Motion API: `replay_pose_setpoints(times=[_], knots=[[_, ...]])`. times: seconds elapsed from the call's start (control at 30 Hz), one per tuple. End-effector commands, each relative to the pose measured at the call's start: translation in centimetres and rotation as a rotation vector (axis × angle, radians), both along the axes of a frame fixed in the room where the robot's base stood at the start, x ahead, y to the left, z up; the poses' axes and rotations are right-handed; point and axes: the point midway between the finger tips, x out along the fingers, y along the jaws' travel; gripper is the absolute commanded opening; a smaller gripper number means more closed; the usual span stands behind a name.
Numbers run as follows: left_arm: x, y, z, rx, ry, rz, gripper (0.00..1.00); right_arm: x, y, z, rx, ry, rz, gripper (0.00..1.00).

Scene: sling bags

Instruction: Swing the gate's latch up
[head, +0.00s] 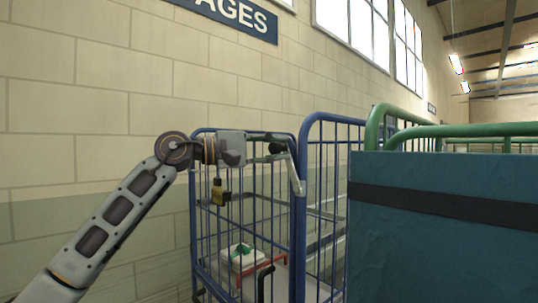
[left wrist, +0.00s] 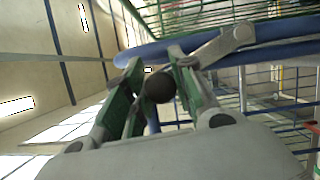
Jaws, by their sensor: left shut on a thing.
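The blue wire gate (head: 240,215) stands in front of a brick wall. Its grey metal latch (head: 294,173) is at the gate's top right corner and slants down to the right from a dark round knob (head: 277,148). My left gripper (head: 270,148) reaches in from the left at the top of the gate and is shut on the knob. In the left wrist view the knob (left wrist: 158,88) sits between the two green-grey fingers, with the latch arm (left wrist: 225,42) running off to the upper right. My right gripper is not in view.
A yellow and black padlock-like thing (head: 220,192) hangs by the gate's upper left. A white box with green and red parts (head: 243,258) lies low inside the cage. A large teal block with a black band (head: 445,240) and green rails (head: 430,131) fill the right side.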

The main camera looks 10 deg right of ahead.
Motion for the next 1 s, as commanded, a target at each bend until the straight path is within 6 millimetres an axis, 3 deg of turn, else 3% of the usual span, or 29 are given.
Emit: replay_pose_setpoints(times=[0.5, 1.0], knots=[[-3.1, -2.2, 0.8, 0.218, -0.301, 0.000, 0.00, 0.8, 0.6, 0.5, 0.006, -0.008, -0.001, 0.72], [-3.5, -2.6, 0.7, 0.252, -0.347, -0.001, 0.00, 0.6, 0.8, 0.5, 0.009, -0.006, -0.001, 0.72]])
